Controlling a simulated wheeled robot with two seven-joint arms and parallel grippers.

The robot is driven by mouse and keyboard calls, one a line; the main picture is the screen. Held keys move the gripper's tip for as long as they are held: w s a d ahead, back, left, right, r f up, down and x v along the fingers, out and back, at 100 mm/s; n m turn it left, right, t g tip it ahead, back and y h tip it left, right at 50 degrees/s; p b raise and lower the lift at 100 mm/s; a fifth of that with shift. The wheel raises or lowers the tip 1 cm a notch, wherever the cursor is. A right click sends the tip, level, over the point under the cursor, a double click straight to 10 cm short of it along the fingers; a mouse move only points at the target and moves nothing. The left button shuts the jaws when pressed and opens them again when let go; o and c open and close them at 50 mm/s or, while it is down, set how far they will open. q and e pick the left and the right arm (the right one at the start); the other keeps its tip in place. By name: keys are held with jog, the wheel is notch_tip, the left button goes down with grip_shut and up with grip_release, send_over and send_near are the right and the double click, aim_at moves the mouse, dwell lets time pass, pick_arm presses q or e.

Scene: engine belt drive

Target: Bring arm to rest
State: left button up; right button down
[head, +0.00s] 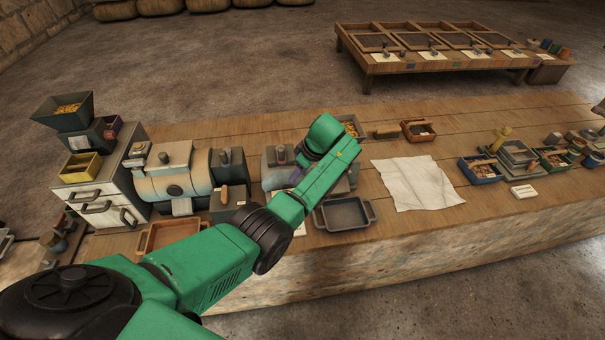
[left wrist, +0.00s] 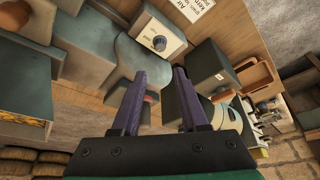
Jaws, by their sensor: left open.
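My left arm (head: 205,265) is green with black joints and reaches from the lower left over the workbench. Its forearm hides most of the left gripper in the head view; only bits of purple show near the grey machine. In the left wrist view, the left gripper (left wrist: 159,74) has two purple fingers standing apart with nothing held between them. I cannot tell the gap between fingers and machine. My right gripper is in neither view.
A cream and grey cylindrical machine (head: 170,186) stands left of the arm. A dark grey tray (head: 345,214) lies right of it, and a white cloth (head: 417,183) beyond. Small bins and tools crowd the bench's right end. The wooden bench (head: 400,232) has bare front strips.

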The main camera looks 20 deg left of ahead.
pick_arm(q)
jog(key=s+f+m+t+h, duration=0.1)
jog(key=s+f+m, duration=0.3)
jog(key=s, duration=0.2)
jog(key=s+f+m+h, duration=0.2)
jog(key=s+f+m, duration=0.2)
jog(key=s, duration=0.3)
jog(key=s+r+m+t+h, duration=0.1)
jog(key=s+r+m, duration=0.2)
jog(key=s+m, duration=0.3)
jog(key=s+r+m+t+h, duration=0.1)
jog(key=s+r+m, duration=0.25)
jog(key=s, duration=0.45)
notch_tip(320, 180, down, 27)
jog(key=s+g+b, duration=0.2)
jog(key=b, duration=0.3)
jog(key=s+a+f+g+b, duration=0.1)
jog(key=s+a+f+b, duration=0.2)
jog(key=s+f, duration=1.4)
jog(key=shift+a+f+y, duration=0.15)
jog(key=shift+f+y, duration=0.15)
jog(key=shift+f, duration=0.6)
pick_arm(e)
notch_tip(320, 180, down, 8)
